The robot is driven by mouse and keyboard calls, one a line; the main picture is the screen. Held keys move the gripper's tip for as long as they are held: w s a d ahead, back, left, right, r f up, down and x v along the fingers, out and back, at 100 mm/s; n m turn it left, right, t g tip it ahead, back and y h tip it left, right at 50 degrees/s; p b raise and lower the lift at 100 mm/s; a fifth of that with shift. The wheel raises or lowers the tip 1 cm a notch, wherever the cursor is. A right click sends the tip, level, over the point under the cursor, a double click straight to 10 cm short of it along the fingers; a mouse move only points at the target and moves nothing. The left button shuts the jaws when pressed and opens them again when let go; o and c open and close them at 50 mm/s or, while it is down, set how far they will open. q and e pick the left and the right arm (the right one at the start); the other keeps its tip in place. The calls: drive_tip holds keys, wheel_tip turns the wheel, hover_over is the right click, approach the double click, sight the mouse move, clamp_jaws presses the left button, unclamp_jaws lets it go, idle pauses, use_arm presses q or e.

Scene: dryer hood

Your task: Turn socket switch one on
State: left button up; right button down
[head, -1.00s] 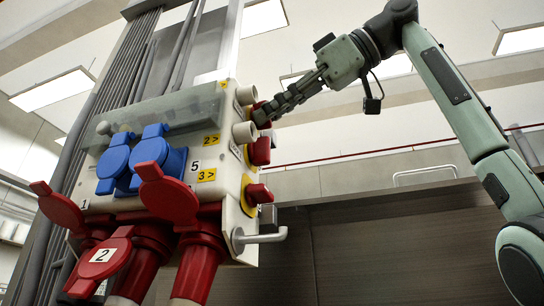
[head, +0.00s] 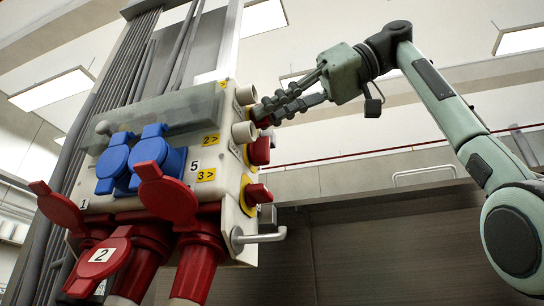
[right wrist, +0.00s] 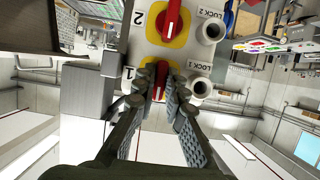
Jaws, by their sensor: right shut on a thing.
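Socket switch one is a red knob on a yellow plate labelled 1, on the side of the grey socket box (head: 233,205). In the right wrist view the knob (right wrist: 160,78) sits between my right gripper's fingertips (right wrist: 160,88), which are shut on it from both sides. Its handle points nearly up and down in that picture. In the head view my right gripper (head: 262,112) reaches in from the right to the box's upper side, and its fingers hide most of switch one. My left gripper is not in view.
Switch two (right wrist: 172,18) is a red knob close beside switch one. Switch three (head: 258,194) is lower on the box side. White lock cylinders (right wrist: 201,88) stand next to the switches. A metal handle (head: 262,236) juts out below. The box front carries blue sockets (head: 158,160) and red ones.

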drive_tip(key=c, duration=1.6)
unclamp_jaws()
